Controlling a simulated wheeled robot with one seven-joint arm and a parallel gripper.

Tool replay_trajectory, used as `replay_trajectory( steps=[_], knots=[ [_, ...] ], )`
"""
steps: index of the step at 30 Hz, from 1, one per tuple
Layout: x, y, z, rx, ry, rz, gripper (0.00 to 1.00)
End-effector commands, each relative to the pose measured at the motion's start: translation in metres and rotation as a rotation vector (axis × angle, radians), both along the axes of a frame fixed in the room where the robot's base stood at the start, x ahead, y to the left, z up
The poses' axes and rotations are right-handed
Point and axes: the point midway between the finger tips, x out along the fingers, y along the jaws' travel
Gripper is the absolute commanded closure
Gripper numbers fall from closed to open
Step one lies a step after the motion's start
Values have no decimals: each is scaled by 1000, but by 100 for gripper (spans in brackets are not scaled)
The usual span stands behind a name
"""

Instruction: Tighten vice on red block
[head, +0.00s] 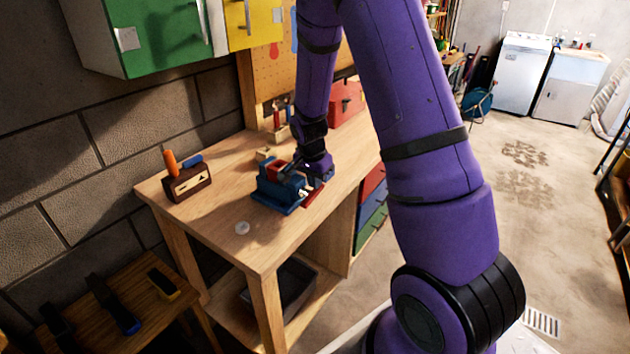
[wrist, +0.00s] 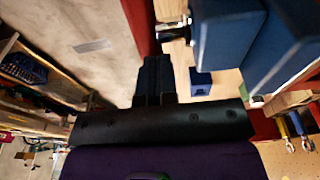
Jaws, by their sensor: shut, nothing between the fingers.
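A blue vice (head: 279,197) stands on the wooden workbench, with a red piece (head: 277,168) at its top that looks like the red block between the jaws. My gripper (head: 293,169) is at the vice's right side and partly hides it. In the wrist view my gripper (wrist: 157,63) has its dark fingers together, with nothing between them. The blue vice body (wrist: 228,45) is just right of the fingers there, with a metal screw end and handle (wrist: 172,29) ahead of the tips. I cannot tell whether the fingers touch the handle. The red block is not clear in that view.
A wooden holder (head: 190,184) with orange and blue handles stands at the bench's left. A red toolbox (head: 345,101) is at the back. A small pale disc (head: 242,228) lies near the front edge. Bare bench top (head: 222,204) shows left of the vice.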

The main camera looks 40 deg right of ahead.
Motion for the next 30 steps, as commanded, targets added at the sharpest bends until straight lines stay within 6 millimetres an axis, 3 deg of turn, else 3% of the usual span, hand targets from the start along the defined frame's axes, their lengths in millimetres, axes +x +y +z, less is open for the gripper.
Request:
replay_trajectory(
  steps=[17,30],
  knots=[
    [2,-9,-8,242,87,-6,100],
    [5,-17,-21,580,210,-5,100]
  ],
)
